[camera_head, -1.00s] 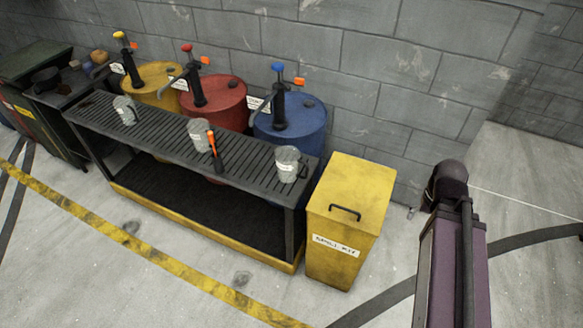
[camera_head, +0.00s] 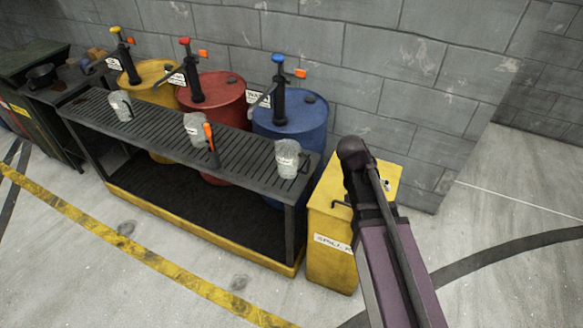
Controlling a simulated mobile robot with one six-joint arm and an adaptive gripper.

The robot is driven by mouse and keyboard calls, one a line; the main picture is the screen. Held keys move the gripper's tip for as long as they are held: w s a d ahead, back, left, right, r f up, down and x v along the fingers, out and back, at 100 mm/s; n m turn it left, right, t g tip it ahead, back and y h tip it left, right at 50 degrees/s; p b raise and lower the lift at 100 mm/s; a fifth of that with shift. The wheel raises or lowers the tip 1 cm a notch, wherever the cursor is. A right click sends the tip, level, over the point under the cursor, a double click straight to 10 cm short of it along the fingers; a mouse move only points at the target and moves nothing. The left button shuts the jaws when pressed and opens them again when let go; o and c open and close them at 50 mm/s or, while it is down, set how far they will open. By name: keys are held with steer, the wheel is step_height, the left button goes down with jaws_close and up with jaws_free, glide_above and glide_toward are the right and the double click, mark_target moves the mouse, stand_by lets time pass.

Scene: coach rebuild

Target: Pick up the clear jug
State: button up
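Three pale, see-through jugs stand upright on a dark slatted bench (camera_head: 160,130). One jug (camera_head: 120,106) is at the left, one jug (camera_head: 194,128) in the middle and one jug (camera_head: 287,157) near the right end. They look alike, and I cannot tell which is the task's clear jug. The right jug shows a dark handle on its right side. My purple arm, with a dark joint at its top, rises at the right in front of a yellow bin. I cannot make out my gripper's fingers. No part of the arm visibly touches a jug.
A tool with an orange handle (camera_head: 209,134) stands close beside the middle jug. Yellow (camera_head: 150,92), red (camera_head: 218,98) and blue (camera_head: 300,120) drums with pumps stand behind the bench. A yellow spill-kit bin (camera_head: 330,262) stands at its right. The floor in front is clear.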

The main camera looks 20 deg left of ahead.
steer(key=s+a+m+t+b, duration=0.1)
steer(key=a+t+b, duration=0.3)
steer(key=a, duration=1.2)
steer(key=s+a+m+t+h+b, duration=0.1)
steer(key=a+t+b, duration=0.3)
steer(key=a, duration=1.2)
steer(key=shift+s+r+m+t, duration=0.15)
steer(key=shift+s+m+t, duration=0.25)
steer(key=shift+t, duration=0.2)
steer(key=shift+w+d, duration=0.1)
steer(key=b, duration=0.3)
glide_toward(300, 155)
steer(key=shift+d+r+x, duration=0.1)
steer(key=shift+d+x, duration=0.05)
steer(key=shift+x, duration=0.9)
steer(key=shift+d+r+x, duration=0.1)
steer(key=shift+d+x, duration=0.05)
steer(key=shift+x, duration=0.95)
steer(key=x, duration=0.1)
steer(key=b+x, duration=0.2)
steer(key=x, duration=0.1)
steer(key=shift+w+a+f, duration=0.15)
steer(key=shift+a+f, duration=0.05)
steer(key=shift+a, duration=0.05)
steer(key=shift+w+d, duration=0.25)
steer(key=shift+w, duration=0.15)
